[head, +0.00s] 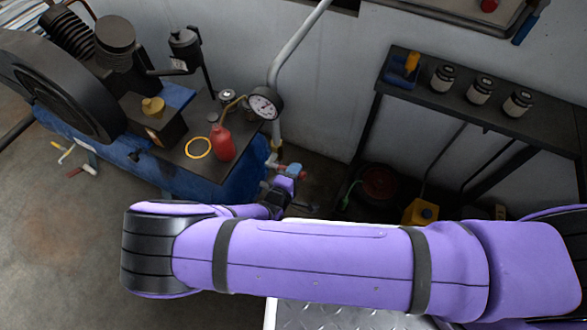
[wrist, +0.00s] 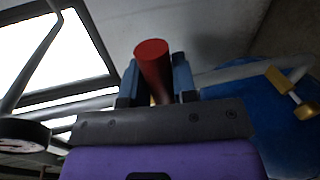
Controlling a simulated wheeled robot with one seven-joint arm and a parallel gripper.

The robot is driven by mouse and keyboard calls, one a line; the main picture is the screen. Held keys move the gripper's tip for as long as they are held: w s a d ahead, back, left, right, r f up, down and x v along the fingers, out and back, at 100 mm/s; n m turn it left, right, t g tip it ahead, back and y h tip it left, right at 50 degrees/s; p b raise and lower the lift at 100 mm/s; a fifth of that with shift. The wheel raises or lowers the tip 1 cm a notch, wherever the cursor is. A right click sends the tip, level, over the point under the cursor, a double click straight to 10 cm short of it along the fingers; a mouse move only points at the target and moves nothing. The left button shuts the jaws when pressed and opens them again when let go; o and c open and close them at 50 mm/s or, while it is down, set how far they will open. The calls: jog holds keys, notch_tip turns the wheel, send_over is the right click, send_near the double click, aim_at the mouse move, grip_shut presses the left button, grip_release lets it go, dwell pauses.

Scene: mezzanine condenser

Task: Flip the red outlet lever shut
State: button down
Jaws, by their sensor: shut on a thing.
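The red outlet lever (wrist: 152,62) shows in the wrist view as a round red bar, rising between the two blue-grey fingers of my gripper (wrist: 155,80). The fingers are shut on it, one on each side. In the head view my gripper (head: 293,170) is at the pipework to the right of the blue compressor tank (head: 236,187), with a bit of red beside its fingertips. My purple arm crosses the lower part of that view. The lever's pivot and valve body are hidden, so I cannot tell its exact angle.
A pressure gauge (head: 265,103) and a red oil can (head: 222,143) stand above and left of my gripper. A grey pipe (head: 287,62) climbs the wall behind. A dark shelf (head: 420,100) with several jars is at the right. A brass-coloured valve (wrist: 300,108) shows in the wrist view.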

jog(key=shift+f+m, duration=0.4)
jog(key=shift+f, duration=0.1)
jog(key=c, duration=0.9)
grip_release()
jog(key=v, duration=1.1)
jog(key=shift+d, duration=0.1)
